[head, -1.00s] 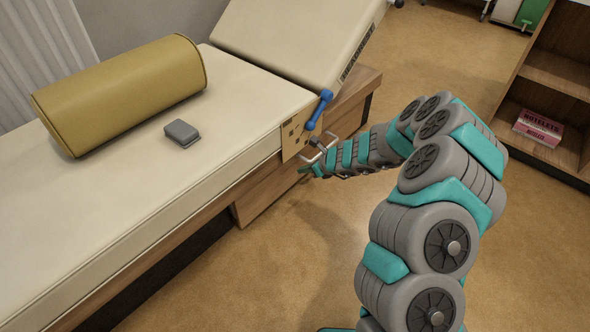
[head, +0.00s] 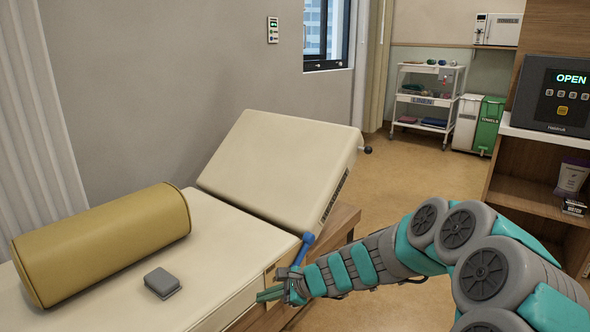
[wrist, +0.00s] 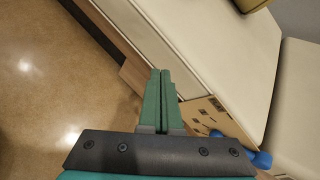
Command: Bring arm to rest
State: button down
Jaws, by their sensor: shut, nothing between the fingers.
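My gripper (head: 272,294) is shut and empty beside the near side of the bed (head: 222,222), close to the blue lever (head: 305,247). In the wrist view my gripper (wrist: 160,75) shows its two green fingers pressed together, with floor to the left and the bed's side and top to the right. The blue lever (wrist: 258,158) is partly visible at the lower right there, next to a panel with dark marks (wrist: 208,115). I cannot tell in the head view whether my gripper touches the bed's side.
A tan bolster (head: 105,243) and a small grey box (head: 162,283) lie on the bed. The raised backrest (head: 280,165) is behind my gripper. A wooden shelf (head: 525,192) stands at right. A white trolley (head: 424,100) stands at the back. Floor between is clear.

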jog(key=s+d+r+n+g+h+p, duration=0.1)
jog(key=s+r+n+g, duration=0.1)
jog(key=s+r+n, duration=0.45)
jog(key=s+d+r+n+g+h+p, duration=0.1)
jog(key=s+r+n, duration=0.2)
jog(key=s, duration=0.7)
jog(key=s+d+r+n+g+h+p, duration=0.2)
jog(key=s+d+n+h, duration=0.4)
jog(key=s+d, duration=1.4)
jog(key=shift+s+d+r+n+h, duration=0.2)
jog(key=shift+s+r+n+h, duration=0.15)
jog(key=shift+s+h, duration=0.45)
